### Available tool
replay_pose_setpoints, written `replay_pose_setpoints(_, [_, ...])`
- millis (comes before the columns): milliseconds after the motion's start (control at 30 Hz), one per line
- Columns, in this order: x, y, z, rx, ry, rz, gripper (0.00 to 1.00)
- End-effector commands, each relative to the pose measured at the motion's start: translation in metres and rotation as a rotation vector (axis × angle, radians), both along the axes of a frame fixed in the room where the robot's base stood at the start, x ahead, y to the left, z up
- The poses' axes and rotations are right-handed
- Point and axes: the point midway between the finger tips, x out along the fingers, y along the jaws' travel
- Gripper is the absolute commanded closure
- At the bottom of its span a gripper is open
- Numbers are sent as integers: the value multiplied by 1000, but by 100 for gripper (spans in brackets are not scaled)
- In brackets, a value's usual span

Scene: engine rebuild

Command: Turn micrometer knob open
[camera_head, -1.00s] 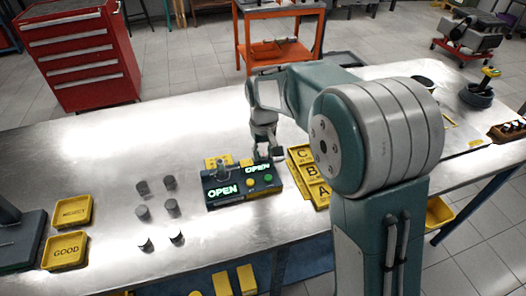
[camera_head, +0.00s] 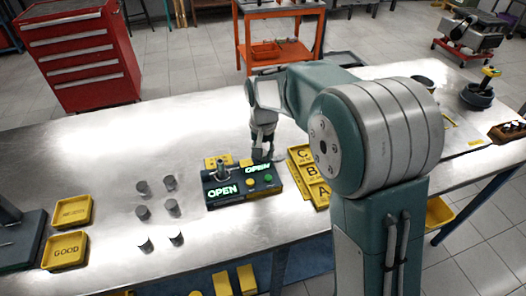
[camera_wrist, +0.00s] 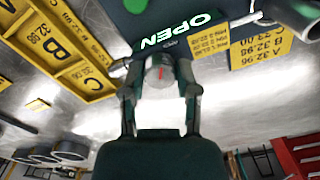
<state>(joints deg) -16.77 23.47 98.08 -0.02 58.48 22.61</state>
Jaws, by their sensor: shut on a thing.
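The micrometer station is a dark box (camera_head: 218,200) on the metal table in the head view, with two glowing green OPEN readouts. A green button (camera_head: 268,178) and a yellow button (camera_head: 249,182) sit on its top. My gripper (camera_head: 262,158) is at the box's far right end. In the wrist view, the silver micrometer knob (camera_wrist: 160,70) with a red mark sits between the fingers of my gripper (camera_wrist: 158,80), which is shut on it. One OPEN readout (camera_wrist: 180,29) shows upside down beyond the knob.
Yellow trays labelled A, B and C (camera_head: 312,172) lie close to the right of the station. Several grey cylinders (camera_head: 143,212) stand to its left. Yellow trays, one labelled GOOD (camera_head: 65,250), lie farther left.

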Motion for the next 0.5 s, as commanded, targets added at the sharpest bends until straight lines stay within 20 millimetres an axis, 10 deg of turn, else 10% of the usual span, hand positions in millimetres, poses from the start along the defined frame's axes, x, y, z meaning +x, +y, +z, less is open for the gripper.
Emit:
replay_pose_setpoints(267, [3, 1, 3, 5, -12, 0, 100])
replay_pose_setpoints(300, [3, 1, 3, 5, -12, 0, 55])
replay_pose_setpoints(367, [2, 1, 3, 4, -10, 0, 28])
replay_pose_setpoints(500, [1, 1, 2, 2, -6, 0, 25])
